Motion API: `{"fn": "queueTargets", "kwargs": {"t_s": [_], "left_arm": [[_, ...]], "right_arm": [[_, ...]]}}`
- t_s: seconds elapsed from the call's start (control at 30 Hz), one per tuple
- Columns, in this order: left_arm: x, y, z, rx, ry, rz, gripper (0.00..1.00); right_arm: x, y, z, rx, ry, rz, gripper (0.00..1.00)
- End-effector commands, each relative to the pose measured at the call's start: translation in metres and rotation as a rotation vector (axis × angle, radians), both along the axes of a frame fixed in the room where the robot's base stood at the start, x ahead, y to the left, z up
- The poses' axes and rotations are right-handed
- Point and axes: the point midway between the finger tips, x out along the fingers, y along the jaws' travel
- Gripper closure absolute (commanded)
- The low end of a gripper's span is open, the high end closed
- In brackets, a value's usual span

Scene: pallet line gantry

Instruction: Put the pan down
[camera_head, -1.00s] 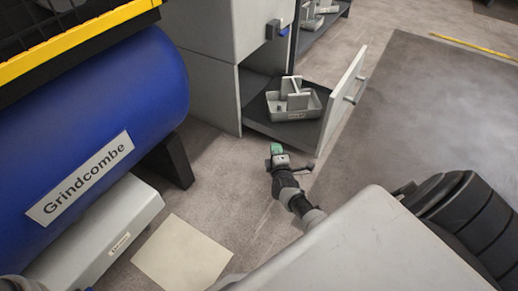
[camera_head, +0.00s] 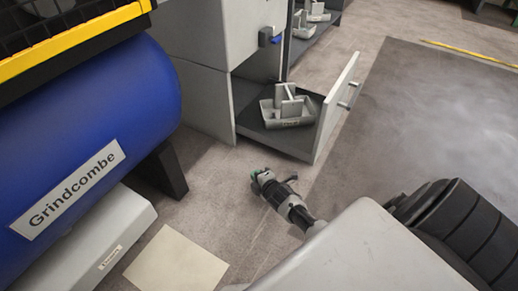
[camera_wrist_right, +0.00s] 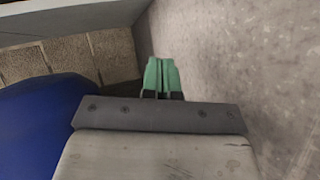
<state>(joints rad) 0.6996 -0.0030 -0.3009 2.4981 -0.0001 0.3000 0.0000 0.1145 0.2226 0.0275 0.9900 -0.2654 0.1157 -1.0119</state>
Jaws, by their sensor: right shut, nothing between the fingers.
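A grey open-topped pan (camera_head: 290,123) with upright pieces in it rests on the dark floor of an open low compartment (camera_head: 252,128); it looks like the task's pan. My right gripper (camera_head: 260,177) is in front of and below the compartment, apart from the pan. Its green fingertips (camera_wrist_right: 161,75) are pressed together with nothing between them in the right wrist view. The pan does not show in that view. My left gripper is not in view.
The compartment's pale door or front panel (camera_head: 338,108) stands open at its right. A blue tank (camera_head: 85,130) marked Grindcombe fills the left side. A pale square (camera_head: 177,262) lies on the floor. The floor right of the open panel is clear.

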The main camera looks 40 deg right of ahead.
Motion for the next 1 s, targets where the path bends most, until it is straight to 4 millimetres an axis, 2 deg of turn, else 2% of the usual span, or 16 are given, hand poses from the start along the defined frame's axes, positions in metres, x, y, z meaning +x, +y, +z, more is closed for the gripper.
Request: {"fn": "queueTargets", "kwargs": {"t_s": [0.1,0.3,1.0], "left_arm": [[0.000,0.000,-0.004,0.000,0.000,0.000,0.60],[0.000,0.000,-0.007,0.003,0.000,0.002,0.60],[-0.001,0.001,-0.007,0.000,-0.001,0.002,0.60]], "right_arm": [[-0.004,0.002,-0.010,-0.003,0.051,-0.003,1.00],[-0.007,0.001,-0.016,-0.012,0.098,-0.024,1.00],[-0.009,0.000,-0.017,-0.013,0.110,-0.034,1.00]]}}
